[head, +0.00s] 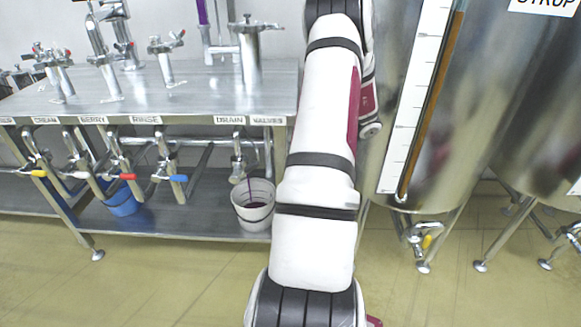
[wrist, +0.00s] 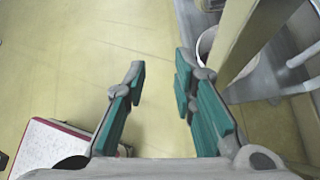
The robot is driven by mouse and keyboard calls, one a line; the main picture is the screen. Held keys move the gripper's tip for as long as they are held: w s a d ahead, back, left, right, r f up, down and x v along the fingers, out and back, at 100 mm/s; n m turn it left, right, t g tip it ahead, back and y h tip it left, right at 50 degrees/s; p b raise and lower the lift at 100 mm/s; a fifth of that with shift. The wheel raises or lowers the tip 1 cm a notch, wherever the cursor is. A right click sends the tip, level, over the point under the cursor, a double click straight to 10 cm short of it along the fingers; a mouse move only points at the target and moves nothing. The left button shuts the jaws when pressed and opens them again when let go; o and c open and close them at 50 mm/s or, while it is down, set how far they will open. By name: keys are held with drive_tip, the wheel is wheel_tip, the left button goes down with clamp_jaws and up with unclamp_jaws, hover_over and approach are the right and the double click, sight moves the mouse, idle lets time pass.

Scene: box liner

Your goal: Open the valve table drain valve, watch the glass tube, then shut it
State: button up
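The valve table (head: 200,85) stands at the left in the head view. Signs on its front edge include CREAM, BERRY, RINSE, DRAIN and VALVES. Several valves hang below, with yellow (head: 38,173), red (head: 127,177) and blue (head: 178,178) handles among them. Under the DRAIN sign (head: 229,120), a pipe outlet (head: 238,163) sits above a white bucket (head: 255,212); a thin purple streak runs between them. I cannot make out a handle there. A purple-filled tube (head: 202,12) rises above the table. My gripper (wrist: 160,85) is open and empty, over the floor; the head view does not show it.
A steel tank (head: 465,125) with a scaled tube of brown liquid (head: 435,100) stands at the right, with a yellow-handled valve (head: 426,241) below. A blue bucket (head: 122,204) sits on the lower shelf (head: 165,222). The floor in front (head: 150,285) is clear.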

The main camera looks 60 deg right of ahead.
drive_tip(key=a+f+t, duration=0.1)
drive_tip(key=f, duration=0.2)
drive_tip(key=s+a+f+t+y, duration=0.1)
drive_tip(key=f, duration=0.2)
drive_tip(key=s+a+f+t+y, duration=0.1)
drive_tip(key=f, duration=0.1)
drive_tip(key=shift+s+a+f+m+t, duration=0.2)
drive_tip(key=shift+a+f+m+t, duration=0.1)
drive_tip(key=shift+f+m, duration=0.1)
clamp_jaws()
drive_tip(key=t+h+b, duration=0.1)
drive_tip(key=t+b, duration=0.1)
drive_tip(key=t, duration=0.4)
approach(245, 170)
drive_tip(key=shift+w+f, duration=0.5)
drive_tip(key=shift+w, duration=1.5)
drive_tip(key=shift+a, duration=0.35)
drive_tip(key=shift+r+g+p, duration=0.15)
drive_tip(key=shift+g+p, duration=0.15)
drive_tip(key=shift+p, duration=0.15)
drive_tip(key=shift+r+p, duration=0.15)
drive_tip(key=shift+p, duration=0.4)
